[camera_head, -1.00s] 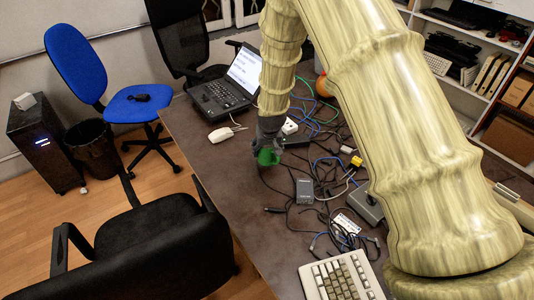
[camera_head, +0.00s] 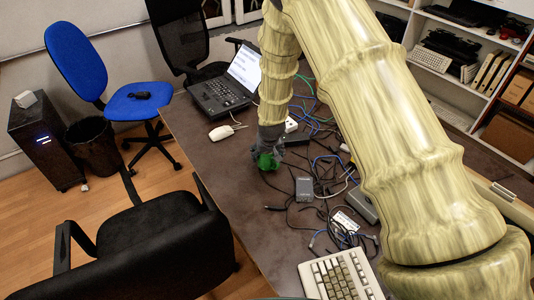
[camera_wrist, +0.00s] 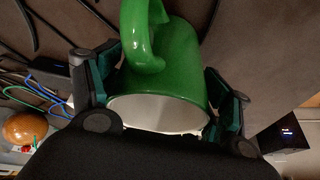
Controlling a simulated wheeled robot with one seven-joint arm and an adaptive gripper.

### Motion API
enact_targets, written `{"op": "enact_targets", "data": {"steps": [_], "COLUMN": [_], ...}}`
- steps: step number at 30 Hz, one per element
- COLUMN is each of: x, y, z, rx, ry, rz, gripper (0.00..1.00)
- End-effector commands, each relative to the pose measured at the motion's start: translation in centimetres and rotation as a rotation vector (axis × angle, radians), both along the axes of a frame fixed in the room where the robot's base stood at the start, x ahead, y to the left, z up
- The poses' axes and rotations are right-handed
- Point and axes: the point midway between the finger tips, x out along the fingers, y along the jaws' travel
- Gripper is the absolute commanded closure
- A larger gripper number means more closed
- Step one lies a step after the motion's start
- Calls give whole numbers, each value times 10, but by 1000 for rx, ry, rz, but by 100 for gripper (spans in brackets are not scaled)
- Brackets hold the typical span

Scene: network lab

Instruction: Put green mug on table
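The green mug (camera_wrist: 172,62) is between the two fingers of my gripper (camera_wrist: 160,80) in the wrist view. Its white-lined opening faces the camera and its handle shows at the top of the picture. The finger pads lie against its sides, so my gripper looks shut on it. In the head view the mug (camera_head: 267,161) shows small under my gripper (camera_head: 268,150), over the dark table (camera_head: 222,172). I cannot tell whether its bottom touches the tabletop.
Cables and a grey box (camera_head: 304,189) lie right of the mug. A laptop (camera_head: 222,95), a white mouse (camera_head: 221,132) and a keyboard (camera_head: 341,277) are on the table. The table is bare left of the mug. A black chair (camera_head: 150,245) stands at the near-left edge.

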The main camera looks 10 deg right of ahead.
Motion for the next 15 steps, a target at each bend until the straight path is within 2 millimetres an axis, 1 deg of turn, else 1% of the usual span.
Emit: {"op": "enact_targets", "data": {"steps": [10,15], "x": [0,-2], "y": [0,0], "z": [1,7], "rx": [0,0], "ry": [0,0], "rz": [0,0], "gripper": [11,11]}}
